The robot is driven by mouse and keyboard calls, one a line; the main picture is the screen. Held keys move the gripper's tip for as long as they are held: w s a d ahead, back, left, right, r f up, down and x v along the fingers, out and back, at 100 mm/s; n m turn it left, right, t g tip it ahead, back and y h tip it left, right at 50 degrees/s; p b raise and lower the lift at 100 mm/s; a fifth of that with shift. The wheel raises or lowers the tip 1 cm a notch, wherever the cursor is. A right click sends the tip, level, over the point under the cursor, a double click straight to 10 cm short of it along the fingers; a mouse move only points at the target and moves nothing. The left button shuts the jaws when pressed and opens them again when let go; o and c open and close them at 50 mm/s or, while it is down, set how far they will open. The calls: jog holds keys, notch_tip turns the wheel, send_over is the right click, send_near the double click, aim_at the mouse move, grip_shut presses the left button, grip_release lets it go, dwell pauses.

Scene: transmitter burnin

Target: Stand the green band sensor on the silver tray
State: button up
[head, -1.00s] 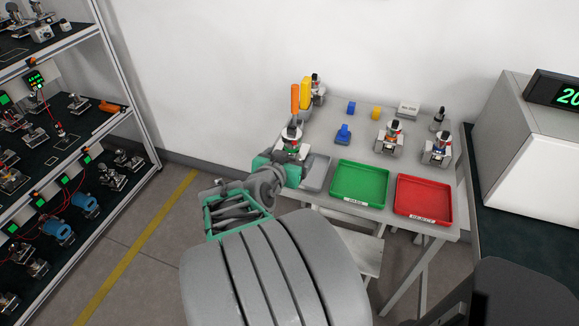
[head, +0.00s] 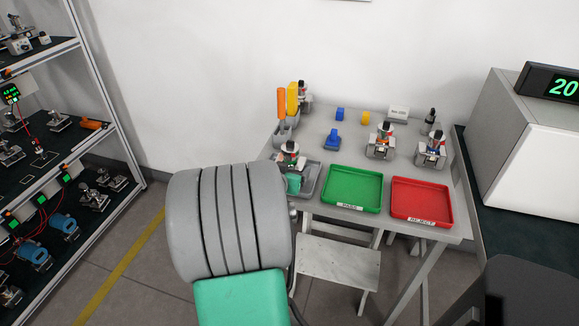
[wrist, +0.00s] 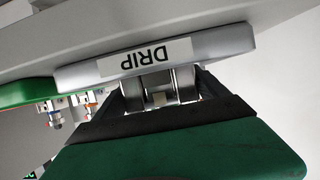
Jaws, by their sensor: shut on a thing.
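The green band sensor (head: 290,152), with a dark top and a metal base, stands upright at the table's left front. I cannot make out its band colour here. My gripper (wrist: 160,90) is shut on its metal lower part, which also shows between the jaws in the wrist view (wrist: 158,98). The silver tray (head: 311,182), labelled DRIP, lies at the table's left front edge and fills the top of the wrist view (wrist: 222,43). The sensor is over or at the tray; whether it touches the tray floor is hidden. My arm hides the tray's left front.
A green tray (head: 352,207) and a red tray (head: 421,217) lie to the right. Behind stand another sensor (head: 302,93), orange and yellow tools (head: 287,100), a blue piece (head: 332,139) and two more sensors (head: 381,142) (head: 432,150). A stool (head: 338,265) stands below.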

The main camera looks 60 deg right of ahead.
jog(key=shift+d+r, duration=0.1)
jog(key=shift+r, duration=0.05)
jog(key=o, duration=2)
jog(key=shift+f, duration=0.2)
jog(key=shift+c, duration=0.2)
